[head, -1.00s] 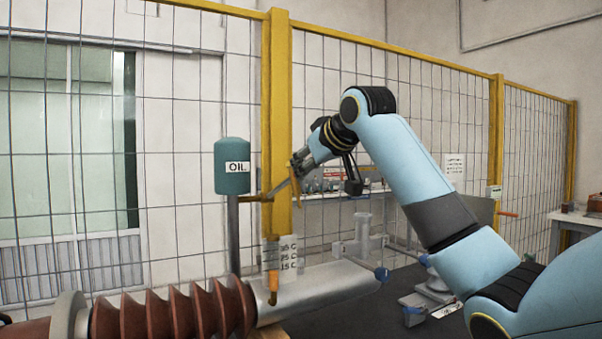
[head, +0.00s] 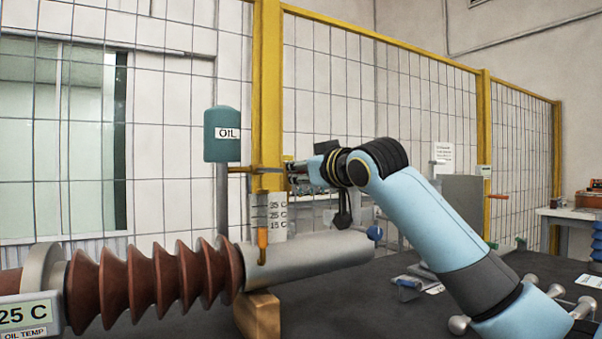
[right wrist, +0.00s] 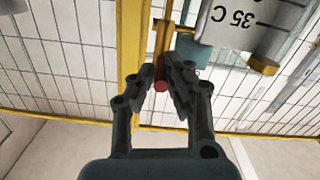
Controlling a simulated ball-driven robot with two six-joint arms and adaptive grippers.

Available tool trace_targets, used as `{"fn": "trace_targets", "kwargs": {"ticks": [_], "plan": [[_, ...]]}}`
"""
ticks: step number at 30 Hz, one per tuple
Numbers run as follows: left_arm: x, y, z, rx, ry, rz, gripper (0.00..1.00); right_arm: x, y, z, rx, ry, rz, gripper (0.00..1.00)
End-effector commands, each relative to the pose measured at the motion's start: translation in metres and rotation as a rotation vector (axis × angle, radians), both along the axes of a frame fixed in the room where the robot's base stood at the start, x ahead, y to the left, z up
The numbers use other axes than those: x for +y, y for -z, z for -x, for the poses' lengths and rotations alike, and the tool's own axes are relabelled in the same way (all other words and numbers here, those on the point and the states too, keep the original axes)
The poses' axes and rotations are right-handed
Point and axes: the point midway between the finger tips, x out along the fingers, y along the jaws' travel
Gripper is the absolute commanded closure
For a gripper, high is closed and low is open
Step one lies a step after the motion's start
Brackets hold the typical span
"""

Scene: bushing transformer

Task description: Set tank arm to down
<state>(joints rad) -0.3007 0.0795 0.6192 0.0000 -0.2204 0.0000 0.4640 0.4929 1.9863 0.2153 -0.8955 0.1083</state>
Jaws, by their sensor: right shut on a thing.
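The teal oil tank (head: 222,134), labelled OIL, stands on a grey post left of the yellow fence post. A brass pipe (head: 240,169) comes out below the tank. A thin arm (head: 272,168) runs from there to the right, about level, to my right gripper (head: 291,172). In the right wrist view, my right gripper (right wrist: 161,75) is shut around a red rod-like handle (right wrist: 161,86), whose end shows between the fingers. The far part of the arm is hidden by the fingers. My left gripper is not in view.
A ribbed brown bushing (head: 150,285) with a grey cylinder (head: 305,262) lies below the tank on a wooden block (head: 258,318). A temperature scale plate (head: 268,215) stands just under the arm; it also shows close by in the right wrist view (right wrist: 238,20). Yellow-framed mesh fence is behind.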

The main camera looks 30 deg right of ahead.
Motion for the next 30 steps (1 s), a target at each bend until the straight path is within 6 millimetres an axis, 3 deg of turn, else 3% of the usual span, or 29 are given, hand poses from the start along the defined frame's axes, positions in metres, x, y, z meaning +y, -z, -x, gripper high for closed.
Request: {"fn": "trace_targets", "kwargs": {"ticks": [6,7,12,25,30], "plan": [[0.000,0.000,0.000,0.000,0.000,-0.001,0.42,0.000,-0.002,0.000,-0.003,-0.002,-0.001,1.00],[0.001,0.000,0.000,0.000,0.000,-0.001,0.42,0.000,-0.002,0.000,-0.003,-0.002,-0.001,0.84],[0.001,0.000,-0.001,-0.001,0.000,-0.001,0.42,0.001,-0.002,0.000,-0.003,-0.002,-0.001,0.64],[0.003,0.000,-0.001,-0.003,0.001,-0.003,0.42,0.002,-0.001,0.001,-0.002,-0.004,-0.003,0.64],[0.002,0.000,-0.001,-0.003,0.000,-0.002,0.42,0.002,-0.001,0.017,-0.001,-0.004,0.001,0.64]]}}
